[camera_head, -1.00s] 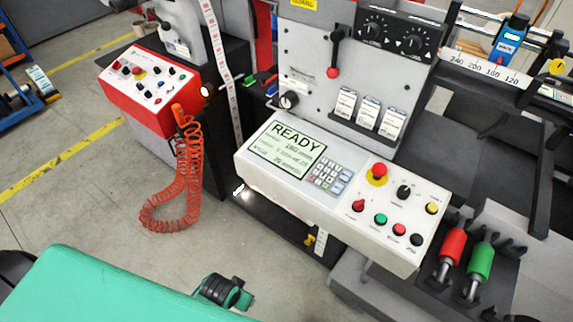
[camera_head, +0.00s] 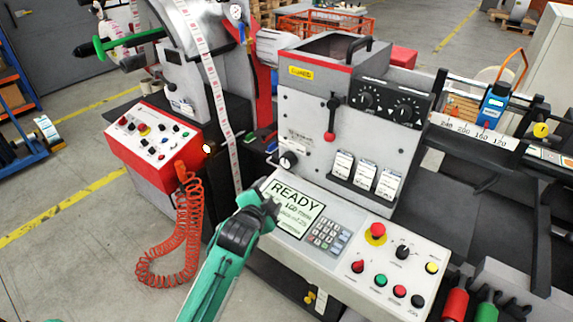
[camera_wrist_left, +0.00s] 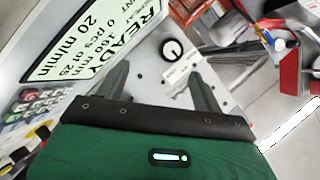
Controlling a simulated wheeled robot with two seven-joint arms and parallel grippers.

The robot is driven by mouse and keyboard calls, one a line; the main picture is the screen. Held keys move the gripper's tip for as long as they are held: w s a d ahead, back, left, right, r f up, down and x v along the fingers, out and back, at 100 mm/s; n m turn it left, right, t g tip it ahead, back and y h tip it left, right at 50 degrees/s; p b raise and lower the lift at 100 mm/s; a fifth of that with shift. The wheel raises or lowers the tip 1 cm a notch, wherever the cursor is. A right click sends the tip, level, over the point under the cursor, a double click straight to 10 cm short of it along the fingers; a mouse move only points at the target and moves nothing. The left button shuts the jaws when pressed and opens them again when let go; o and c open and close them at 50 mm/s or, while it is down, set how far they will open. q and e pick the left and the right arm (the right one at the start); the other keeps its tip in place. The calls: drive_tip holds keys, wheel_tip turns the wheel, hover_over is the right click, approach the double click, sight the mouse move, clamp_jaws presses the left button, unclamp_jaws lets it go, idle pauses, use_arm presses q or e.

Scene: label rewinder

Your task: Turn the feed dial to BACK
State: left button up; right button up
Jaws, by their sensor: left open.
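A round black dial with a white pointer mark (camera_head: 288,160) sits low on the left of the grey front panel, above the READY screen; I take it for the feed dial. It also shows in the left wrist view (camera_wrist_left: 172,50), beyond the fingers, with a small label beside it that I cannot read. My left gripper (camera_head: 267,193) is in front of the screen's left edge, below the dial and apart from it. In the left wrist view its two fingers (camera_wrist_left: 160,72) are spread with nothing between them. My right gripper is not in view.
The sloping console has a READY screen (camera_head: 293,206), a keypad (camera_head: 328,237), a red emergency button (camera_head: 375,234) and a black selector (camera_head: 402,252). A red-knobbed lever (camera_head: 331,118) stands out from the panel. A white label strip (camera_head: 216,95) hangs left of the dial.

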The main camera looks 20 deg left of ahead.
sight(287, 163)
use_arm(q)
drive_tip(key=shift+m+t, duration=0.4)
drive_tip(key=shift+t, duration=0.1)
drive_tip(key=p+x, duration=0.1)
drive_tip(key=x, duration=0.3)
drive_tip(key=r+p+x, duration=0.1)
drive_tip(key=x, duration=0.4)
drive_tip(key=r+p+x, duration=0.1)
drive_tip(key=x, duration=0.4)
drive_tip(key=shift+w+r, duration=0.2)
drive_tip(key=shift+w, duration=0.1)
drive_tip(key=shift+w+f, duration=0.2)
drive_tip(key=shift+w, duration=0.45)
drive_tip(key=shift+d, duration=0.1)
drive_tip(key=c, duration=1)
